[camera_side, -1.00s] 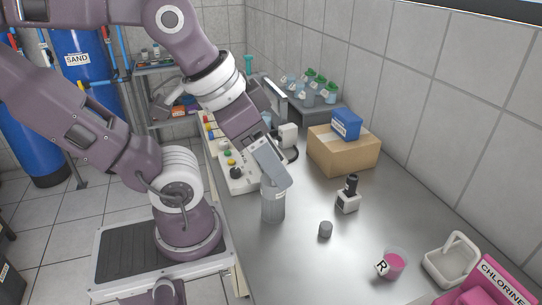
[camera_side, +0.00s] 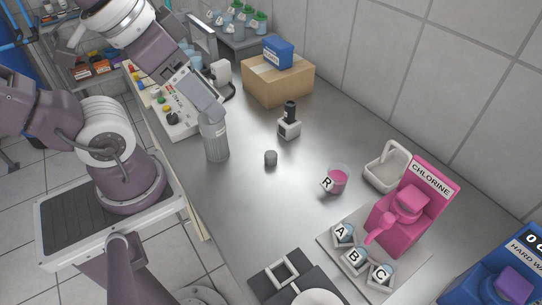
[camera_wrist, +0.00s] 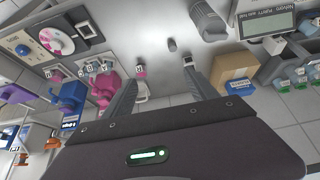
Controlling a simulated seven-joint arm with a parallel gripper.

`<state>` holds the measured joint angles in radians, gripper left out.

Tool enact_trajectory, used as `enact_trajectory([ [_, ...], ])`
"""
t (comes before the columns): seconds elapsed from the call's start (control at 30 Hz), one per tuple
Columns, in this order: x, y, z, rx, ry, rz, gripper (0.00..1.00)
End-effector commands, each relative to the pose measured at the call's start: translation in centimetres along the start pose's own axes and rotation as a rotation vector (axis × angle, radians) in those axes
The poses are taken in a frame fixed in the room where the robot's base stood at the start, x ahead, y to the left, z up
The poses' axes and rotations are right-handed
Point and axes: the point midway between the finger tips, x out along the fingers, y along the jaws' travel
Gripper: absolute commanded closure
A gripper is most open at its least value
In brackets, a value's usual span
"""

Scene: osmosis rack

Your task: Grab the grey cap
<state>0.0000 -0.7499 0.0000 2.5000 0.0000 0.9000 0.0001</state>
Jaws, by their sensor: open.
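The grey cap (camera_side: 271,158) is a small dark grey cylinder standing on the metal bench. In the wrist view the cap (camera_wrist: 172,45) shows beyond my fingertips, between their lines. My gripper (camera_side: 208,104) is above the bench, to the left of the cap in the side view, and apart from it. In the wrist view my gripper (camera_wrist: 163,83) shows two spread fingers with nothing between them. In the wrist view that container (camera_wrist: 208,22) lies off to the right of the cap.
A small black-and-white device (camera_side: 289,122) stands behind the cap. A beaker of pink liquid (camera_side: 338,179) is to its right. A cardboard box (camera_side: 278,84) stands farther back, and a pink chlorine dispenser (camera_side: 413,210) at the right. Bench around the cap is clear.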

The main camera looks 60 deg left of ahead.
Motion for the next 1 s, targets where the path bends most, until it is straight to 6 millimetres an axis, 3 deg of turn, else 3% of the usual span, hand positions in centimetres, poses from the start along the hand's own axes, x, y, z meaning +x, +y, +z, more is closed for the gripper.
enact_trajectory([
  [0.03,0.0,0.0,0.0,0.0,0.0,0.0,0.37],
  [0.1,0.0,0.0,0.0,0.0,0.0,0.0,0.46],
  [0.37,0.0,0.0,0.0,0.002,-0.001,0.0,0.46],
  [0.47,0.9,-0.3,-1.0,0.083,-0.037,-0.015,0.46],
  [0.57,4.0,-1.2,-3.4,0.333,-0.14,-0.026,0.46],
  [0.7,11.4,-3.0,-6.3,0.797,-0.304,0.055,0.46],
  [0.8,16.9,-4.0,-6.6,1.082,-0.374,0.168,0.46],
  [0.9,21.0,-4.6,-6.0,1.284,-0.399,0.274,0.46],
  [1.0,23.3,-4.8,-5.4,1.395,-0.401,0.339,0.46],
])
